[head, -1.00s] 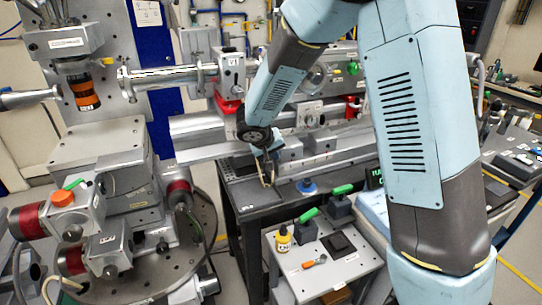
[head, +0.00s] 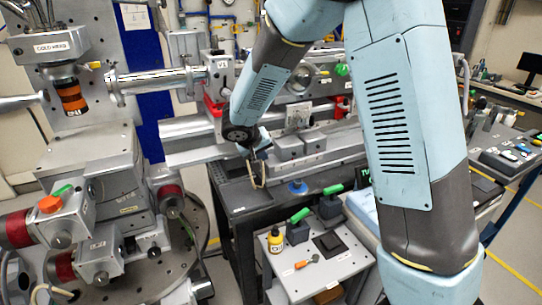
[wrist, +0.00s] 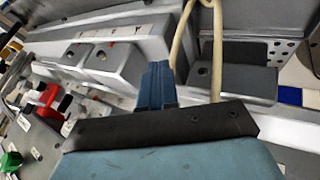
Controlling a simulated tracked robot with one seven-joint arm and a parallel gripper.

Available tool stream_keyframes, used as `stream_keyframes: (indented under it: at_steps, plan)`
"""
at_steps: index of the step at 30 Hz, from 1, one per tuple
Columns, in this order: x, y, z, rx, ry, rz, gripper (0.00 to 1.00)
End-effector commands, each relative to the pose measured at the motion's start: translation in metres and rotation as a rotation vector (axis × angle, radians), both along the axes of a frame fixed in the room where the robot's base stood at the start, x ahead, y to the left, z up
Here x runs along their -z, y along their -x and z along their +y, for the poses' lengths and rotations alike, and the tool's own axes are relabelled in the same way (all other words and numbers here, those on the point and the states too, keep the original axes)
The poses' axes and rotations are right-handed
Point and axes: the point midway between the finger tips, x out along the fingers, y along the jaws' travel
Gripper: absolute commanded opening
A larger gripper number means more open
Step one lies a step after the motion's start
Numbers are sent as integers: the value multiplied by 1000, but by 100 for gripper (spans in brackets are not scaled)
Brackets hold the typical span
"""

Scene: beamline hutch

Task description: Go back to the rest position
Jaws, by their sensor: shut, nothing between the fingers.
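My gripper (head: 257,186) hangs from my blue-grey arm, near the middle of the head view. Its thin tan fingers point down in front of the grey metal rail, above the dark bench top (head: 236,203). In the wrist view the two tan fingers (wrist: 205,5) come together at the top edge, with nothing seen between them. A blue part and a dark bar of my wrist fill the lower middle there. I cannot tell the exact gap between fingertips and bench.
A blue-topped knob (head: 297,187) stands right of the gripper. Grey blocks (wrist: 112,63) lie close in the wrist view.

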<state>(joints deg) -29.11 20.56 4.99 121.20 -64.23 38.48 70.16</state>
Motion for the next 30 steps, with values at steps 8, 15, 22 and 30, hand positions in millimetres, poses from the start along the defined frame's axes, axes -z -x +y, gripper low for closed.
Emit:
stream_keyframes:
  at_steps: [8, 15, 22, 30]
  plan:
    - [-43, 27, 14, 2, -2, -2, 0]
    - [-62, 40, 20, 3, -1, -1, 0]
    - [-84, 49, -5, 35, -8, 9, 0]
    - [-135, 86, -86, 121, -53, 50, 0]
